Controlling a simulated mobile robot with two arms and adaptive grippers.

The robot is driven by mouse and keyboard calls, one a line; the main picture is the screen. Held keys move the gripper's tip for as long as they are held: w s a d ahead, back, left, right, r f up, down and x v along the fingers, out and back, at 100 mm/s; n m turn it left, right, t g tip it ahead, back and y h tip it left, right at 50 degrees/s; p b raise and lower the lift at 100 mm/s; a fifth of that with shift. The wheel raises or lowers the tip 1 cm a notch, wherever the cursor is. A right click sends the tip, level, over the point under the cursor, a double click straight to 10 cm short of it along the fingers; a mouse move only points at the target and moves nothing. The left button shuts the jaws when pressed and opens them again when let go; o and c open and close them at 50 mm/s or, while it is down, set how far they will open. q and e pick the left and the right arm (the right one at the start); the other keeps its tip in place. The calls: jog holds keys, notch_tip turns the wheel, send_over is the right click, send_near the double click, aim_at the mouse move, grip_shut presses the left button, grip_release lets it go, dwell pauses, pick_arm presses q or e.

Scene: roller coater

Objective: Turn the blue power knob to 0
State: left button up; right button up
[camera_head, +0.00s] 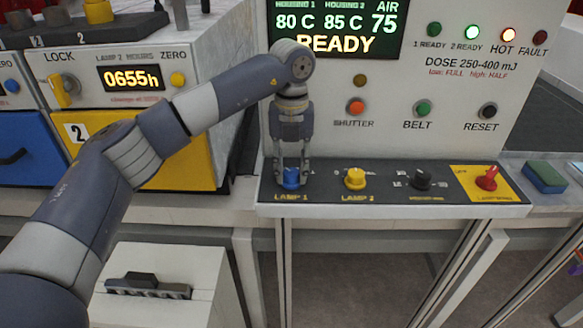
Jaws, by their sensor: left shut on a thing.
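The blue knob (291,179) sits at the left end of the dark control shelf, above the label LAMP 1. My left gripper (291,178) points straight down over it, with its fingers shut on the knob from both sides. The fingers hide part of the knob, so its pointer and the scale marks around it cannot be read. My right gripper is not in view.
A yellow knob (355,179), a black knob (422,179) and a red switch (487,179) stand to the right on the same shelf. Behind rises a panel with a READY display (336,30) and buttons. A green-blue block (545,177) lies at the right.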

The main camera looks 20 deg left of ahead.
aim_at(291, 172)
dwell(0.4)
pick_arm(q)
jog(key=o, duration=1.1)
jog(key=shift+r, duration=0.15)
notch_tip(291, 172, up, 12)
jog(key=shift+f, duration=0.1)
